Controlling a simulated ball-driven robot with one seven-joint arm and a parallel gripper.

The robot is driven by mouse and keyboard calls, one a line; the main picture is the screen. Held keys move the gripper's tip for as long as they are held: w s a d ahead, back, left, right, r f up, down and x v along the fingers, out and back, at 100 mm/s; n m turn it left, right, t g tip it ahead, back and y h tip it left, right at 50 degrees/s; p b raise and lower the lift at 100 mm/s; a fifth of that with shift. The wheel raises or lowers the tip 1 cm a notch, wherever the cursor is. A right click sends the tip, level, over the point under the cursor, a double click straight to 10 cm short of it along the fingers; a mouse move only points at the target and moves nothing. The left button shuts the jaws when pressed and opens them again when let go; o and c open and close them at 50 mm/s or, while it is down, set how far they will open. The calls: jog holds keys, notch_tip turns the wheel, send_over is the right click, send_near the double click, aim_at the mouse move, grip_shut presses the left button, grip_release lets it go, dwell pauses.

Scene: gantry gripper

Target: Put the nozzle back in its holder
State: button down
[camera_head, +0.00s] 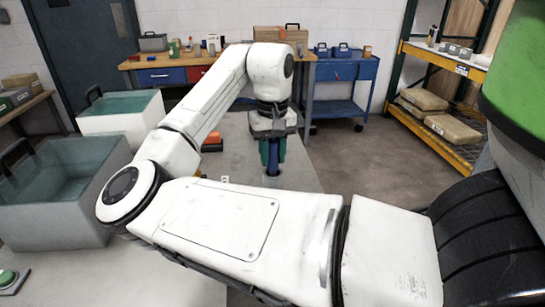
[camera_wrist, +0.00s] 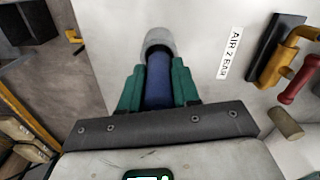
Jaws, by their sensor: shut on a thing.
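My gripper (camera_wrist: 157,82) has two green fingers shut on a dark blue cylinder, which I take to be the nozzle (camera_wrist: 158,88). A rounded grey piece (camera_wrist: 159,40) shows at the nozzle's far end; I cannot tell whether it is part of the nozzle or of a holder. In the head view my gripper (camera_head: 272,157) points down over the pale table, with a little blue showing between the fingers. The nozzle's lower end is hard to make out there. No holder can be told for sure in either view.
A label reading "AIR 2 BAR" (camera_wrist: 230,52) lies on the pale surface. Beside it are a black plate (camera_wrist: 268,65), a yellow fitting and a red handle (camera_wrist: 297,82). Pale bins with teal insides (camera_head: 58,205) stand at the left. An orange-topped item (camera_head: 213,140) sits behind my arm.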

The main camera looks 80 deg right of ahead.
jog(key=shift+f, duration=0.35)
jog(key=shift+f, duration=0.4)
jog(key=c, duration=0.8)
grip_release()
notch_tip(320, 180, up, 13)
jog(key=shift+p, duration=0.8)
